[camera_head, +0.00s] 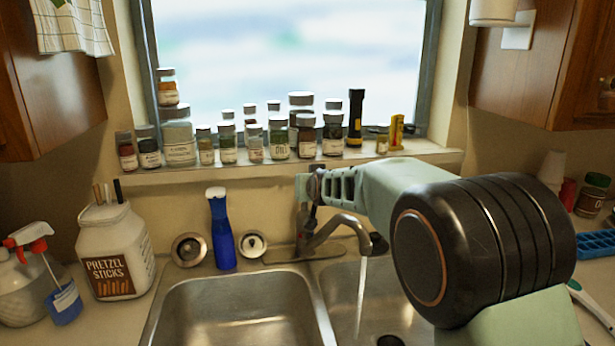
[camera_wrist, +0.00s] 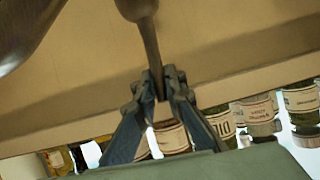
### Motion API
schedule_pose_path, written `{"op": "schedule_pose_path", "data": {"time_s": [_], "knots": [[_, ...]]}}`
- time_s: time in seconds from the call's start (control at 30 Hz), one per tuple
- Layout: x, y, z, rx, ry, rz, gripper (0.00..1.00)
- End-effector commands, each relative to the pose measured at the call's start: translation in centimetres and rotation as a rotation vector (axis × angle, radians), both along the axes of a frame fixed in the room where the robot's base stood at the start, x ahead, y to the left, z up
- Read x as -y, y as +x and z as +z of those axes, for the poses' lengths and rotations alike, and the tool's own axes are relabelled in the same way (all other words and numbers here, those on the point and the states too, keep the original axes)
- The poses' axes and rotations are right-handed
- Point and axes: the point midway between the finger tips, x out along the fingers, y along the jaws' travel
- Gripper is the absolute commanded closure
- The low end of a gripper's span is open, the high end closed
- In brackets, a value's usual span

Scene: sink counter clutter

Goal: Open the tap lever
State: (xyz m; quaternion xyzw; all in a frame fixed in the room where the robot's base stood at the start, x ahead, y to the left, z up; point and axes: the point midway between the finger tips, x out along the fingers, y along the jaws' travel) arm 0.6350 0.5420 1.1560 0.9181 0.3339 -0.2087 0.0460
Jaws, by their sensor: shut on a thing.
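The metal tap (camera_head: 335,232) stands behind the double sink, and a stream of water (camera_head: 362,285) runs from its spout into the right basin. My gripper (camera_head: 315,187) reaches in from the right, over the back of the tap. In the wrist view my gripper (camera_wrist: 160,85) is shut on the tap lever (camera_wrist: 149,40), a thin dark bar whose end lies between the fingertips. In the head view the lever is mostly hidden by the gripper.
A window sill with several jars (camera_head: 278,138) and a black flashlight (camera_head: 356,117) lies just behind the gripper. A blue bottle (camera_head: 221,235) stands left of the tap. A pretzel sticks jar (camera_head: 112,255) and spray bottle (camera_head: 30,285) stand at left. The left basin (camera_head: 237,310) is empty.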

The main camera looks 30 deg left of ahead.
Motion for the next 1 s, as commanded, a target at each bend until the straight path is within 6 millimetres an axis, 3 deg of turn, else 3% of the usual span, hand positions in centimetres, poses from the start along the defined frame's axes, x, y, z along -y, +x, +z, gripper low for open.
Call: {"op": "schedule_pose_path", "data": {"time_s": [0.53, 0.57, 0.7, 1.0], "knots": [[-0.22, 0.19, 0.08, -0.024, -0.03, -0.001, 1.0], [-0.22, 0.19, 0.07, -0.024, -0.03, -0.001, 0.88], [-0.22, 0.18, 0.07, -0.024, -0.031, 0.0, 0.72], [-0.2, 0.13, 0.13, -0.024, -0.029, 0.0, 0.72]]}}
